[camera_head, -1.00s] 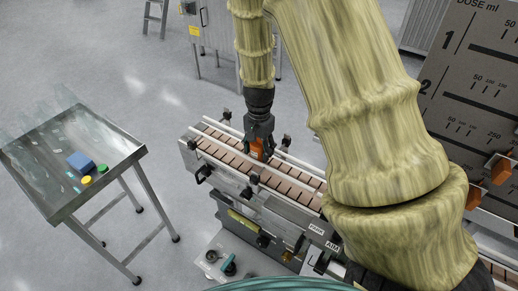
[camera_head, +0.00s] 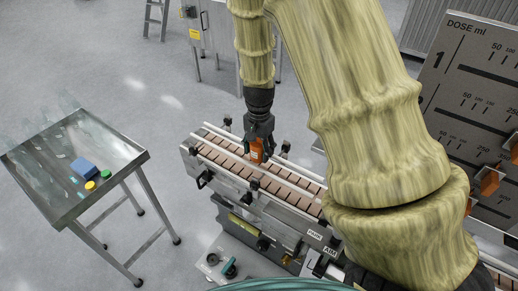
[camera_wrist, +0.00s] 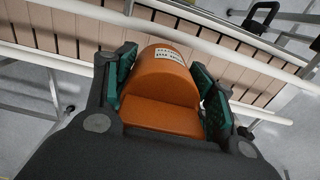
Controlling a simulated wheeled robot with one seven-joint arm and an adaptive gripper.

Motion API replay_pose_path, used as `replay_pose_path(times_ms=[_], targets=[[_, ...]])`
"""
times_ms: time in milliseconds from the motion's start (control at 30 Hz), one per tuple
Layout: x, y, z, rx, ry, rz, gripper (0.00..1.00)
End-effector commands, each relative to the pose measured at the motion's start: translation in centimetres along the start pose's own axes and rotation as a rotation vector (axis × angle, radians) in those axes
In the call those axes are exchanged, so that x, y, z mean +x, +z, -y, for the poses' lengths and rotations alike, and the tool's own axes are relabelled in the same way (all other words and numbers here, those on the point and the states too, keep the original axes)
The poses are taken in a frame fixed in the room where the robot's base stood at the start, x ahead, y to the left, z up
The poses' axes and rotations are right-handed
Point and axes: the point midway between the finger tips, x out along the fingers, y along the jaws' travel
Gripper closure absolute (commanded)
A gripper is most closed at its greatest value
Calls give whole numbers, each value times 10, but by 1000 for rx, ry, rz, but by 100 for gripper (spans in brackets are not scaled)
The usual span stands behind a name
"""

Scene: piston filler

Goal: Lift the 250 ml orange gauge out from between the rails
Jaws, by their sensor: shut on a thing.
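The orange gauge (camera_head: 257,150) is in my gripper (camera_head: 258,146), over the conveyor near its left end in the head view. In the wrist view the gauge (camera_wrist: 160,88) sits between the two green-padded fingers, with a white label on its rounded end. My gripper (camera_wrist: 165,85) is shut on it. The pale rails (camera_wrist: 210,50) run across behind the gauge in the wrist view. In the head view the gauge overlaps the rails (camera_head: 285,170); whether its lower end is fully above them I cannot tell.
A dose panel (camera_head: 480,60) with orange pointers stands at the right. My own arm hides part of the conveyor (camera_head: 215,160). Open floor lies left of the conveyor.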

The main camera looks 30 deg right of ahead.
Motion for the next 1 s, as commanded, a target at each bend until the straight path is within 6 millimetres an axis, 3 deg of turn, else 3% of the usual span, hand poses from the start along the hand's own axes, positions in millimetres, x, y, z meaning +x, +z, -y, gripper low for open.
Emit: replay_pose_path(times_ms=[1000], targets=[[-25,0,0,0,0,0,73]])
